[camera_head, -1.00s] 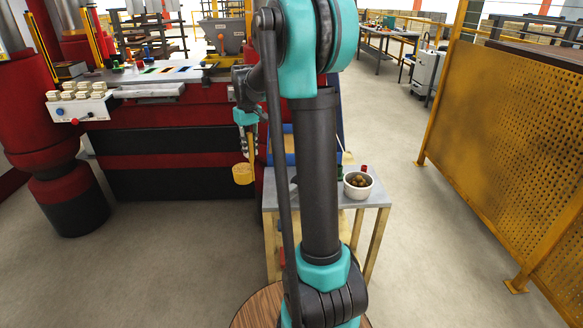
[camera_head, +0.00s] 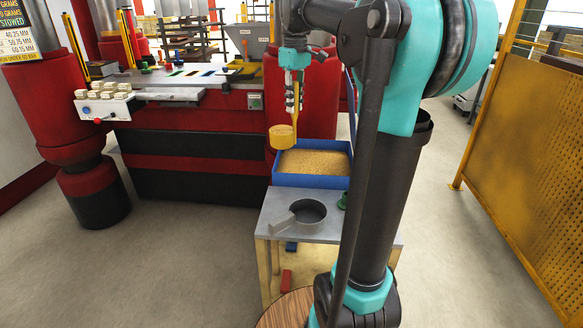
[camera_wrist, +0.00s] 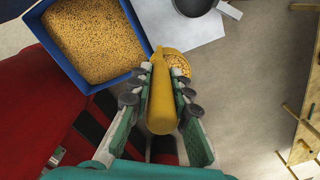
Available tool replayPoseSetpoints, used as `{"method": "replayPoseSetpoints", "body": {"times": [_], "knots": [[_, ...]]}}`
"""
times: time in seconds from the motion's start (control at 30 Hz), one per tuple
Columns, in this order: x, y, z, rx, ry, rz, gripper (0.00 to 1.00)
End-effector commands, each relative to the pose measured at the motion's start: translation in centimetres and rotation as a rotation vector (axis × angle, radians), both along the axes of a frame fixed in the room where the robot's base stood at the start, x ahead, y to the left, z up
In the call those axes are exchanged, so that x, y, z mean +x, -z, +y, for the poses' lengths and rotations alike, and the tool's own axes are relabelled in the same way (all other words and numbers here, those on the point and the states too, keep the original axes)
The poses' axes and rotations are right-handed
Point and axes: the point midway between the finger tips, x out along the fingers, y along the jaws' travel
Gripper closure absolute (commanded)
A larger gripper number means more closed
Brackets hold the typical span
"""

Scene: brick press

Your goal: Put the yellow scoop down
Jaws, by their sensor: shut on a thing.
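My gripper (camera_head: 292,98) is shut on the yellow scoop (camera_head: 283,136) and holds it in the air. In the wrist view, my gripper (camera_wrist: 158,105) has its fingers on both sides of the scoop's yellow handle (camera_wrist: 161,95). The scoop's round cup hangs below the fingers and holds some yellow grains. In the head view it hangs in front of the red press, by the near left part of a blue bin (camera_head: 305,181) of grains. In the wrist view, the cup is right of the blue bin (camera_wrist: 130,80), outside its rim.
A grey table (camera_head: 270,225) stands in front of the bin, with a dark grey pan (camera_head: 308,212) and a green item (camera_head: 343,200) on it. The red press (camera_head: 190,143) with white button boxes is behind to the left. A yellow perforated fence (camera_head: 520,150) stands at right.

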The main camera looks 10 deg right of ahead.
Motion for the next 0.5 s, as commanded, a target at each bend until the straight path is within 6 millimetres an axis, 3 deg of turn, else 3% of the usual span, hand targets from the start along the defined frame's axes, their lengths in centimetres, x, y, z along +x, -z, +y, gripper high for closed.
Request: {"method": "replayPoseSetpoints", "body": {"times": [0.5], "knots": [[0.0,8.6,0.0,0.000,0.000,0.000,1.00]]}}
